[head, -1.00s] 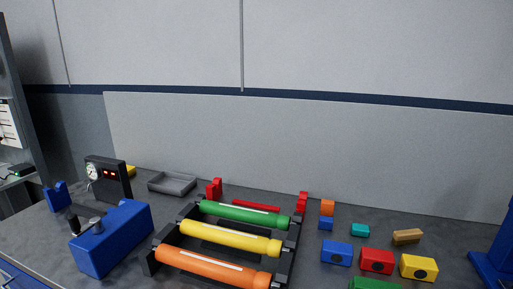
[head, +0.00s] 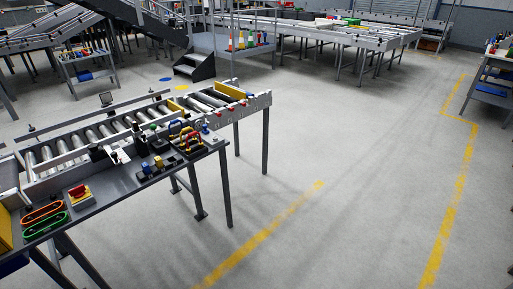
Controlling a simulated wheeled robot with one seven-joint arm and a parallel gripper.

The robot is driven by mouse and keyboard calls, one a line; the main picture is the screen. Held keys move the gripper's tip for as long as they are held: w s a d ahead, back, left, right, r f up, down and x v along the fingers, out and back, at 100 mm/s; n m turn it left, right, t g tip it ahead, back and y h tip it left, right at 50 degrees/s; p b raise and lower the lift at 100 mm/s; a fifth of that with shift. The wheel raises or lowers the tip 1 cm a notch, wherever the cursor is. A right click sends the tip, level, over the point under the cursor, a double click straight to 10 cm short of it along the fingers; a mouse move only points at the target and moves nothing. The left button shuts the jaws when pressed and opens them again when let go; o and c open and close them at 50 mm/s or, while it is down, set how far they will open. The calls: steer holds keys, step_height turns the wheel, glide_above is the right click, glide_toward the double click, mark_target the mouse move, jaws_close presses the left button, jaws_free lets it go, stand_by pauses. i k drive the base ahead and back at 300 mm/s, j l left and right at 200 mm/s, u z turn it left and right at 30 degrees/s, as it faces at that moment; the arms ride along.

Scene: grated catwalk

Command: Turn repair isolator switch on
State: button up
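A small yellow box with a red top (head: 80,194) sits on the grey side bench at the lower left of the head view. It looks like a rotary isolator switch, but it is too small to tell its position or any label. My gripper is not in view.
A roller conveyor (head: 72,146) runs behind the grey bench, with an orange belt (head: 42,212), a green belt (head: 45,226) and several small parts. Dark steps (head: 195,66) stand farther back. Wide open floor (head: 330,150) with yellow lines (head: 262,234) lies to the right.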

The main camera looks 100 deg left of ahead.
mark_target(77, 191)
steer(key=k+u, duration=0.1)
steer(key=u, duration=3.8)
steer(key=k+l+u, duration=0.15)
steer(key=l, duration=0.15)
steer(key=l+u, duration=0.1)
steer(key=l, duration=0.25)
steer(key=k+l+u, duration=0.15)
steer(key=l, duration=0.15)
